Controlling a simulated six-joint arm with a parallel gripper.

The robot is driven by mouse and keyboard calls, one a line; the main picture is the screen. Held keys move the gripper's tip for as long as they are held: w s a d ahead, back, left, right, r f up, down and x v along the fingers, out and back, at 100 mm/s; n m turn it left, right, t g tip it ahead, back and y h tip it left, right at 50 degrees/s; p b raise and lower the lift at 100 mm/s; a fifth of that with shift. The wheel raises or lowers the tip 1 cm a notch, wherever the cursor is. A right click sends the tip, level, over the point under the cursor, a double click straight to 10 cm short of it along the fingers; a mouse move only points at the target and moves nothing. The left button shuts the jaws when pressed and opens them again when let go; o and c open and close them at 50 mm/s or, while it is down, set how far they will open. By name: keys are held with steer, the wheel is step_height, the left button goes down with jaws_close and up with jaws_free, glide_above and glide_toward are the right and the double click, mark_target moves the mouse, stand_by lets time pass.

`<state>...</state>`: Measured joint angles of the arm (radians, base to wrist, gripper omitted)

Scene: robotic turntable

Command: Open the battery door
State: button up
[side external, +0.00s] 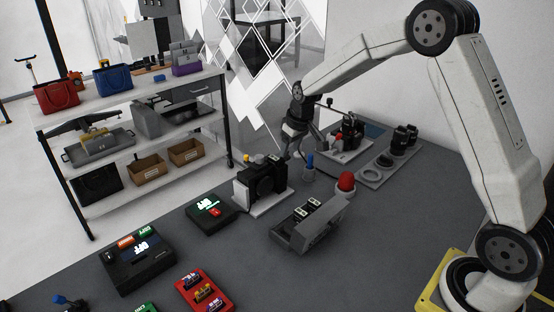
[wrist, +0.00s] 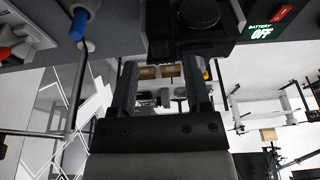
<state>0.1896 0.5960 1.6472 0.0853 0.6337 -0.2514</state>
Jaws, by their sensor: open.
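A black camera (side external: 262,182) stands on a white base plate (side external: 270,206) near the middle of the table. It also shows at the top of the wrist view (wrist: 195,22), with its round part facing me. I cannot make out the battery door as a separate part in either view. My gripper (side external: 290,143) is beside the camera's far right end in the side view. In the wrist view my gripper (wrist: 160,65) has its two dark fingers apart, with nothing seen between them. The fingers reach up toward the camera; I cannot tell whether they touch it.
A blue-topped post (side external: 309,163) and red dome (side external: 346,181) stand right of the camera. A grey holder (side external: 322,232) with batteries is in front. A dark box with a lit display (side external: 207,204), reading BATTERY OFF in the wrist view (wrist: 262,32), stands left. Bare table lies front right.

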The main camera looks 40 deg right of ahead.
steer(key=shift+v, duration=2.65)
steer(key=s+a+f, duration=0.3)
steer(key=s+a, duration=0.1)
steer(key=s, duration=0.7)
steer(key=s+a+f, duration=0.3)
steer(key=s+a, duration=0.2)
steer(key=s, duration=0.7)
steer(key=shift+g, duration=0.3)
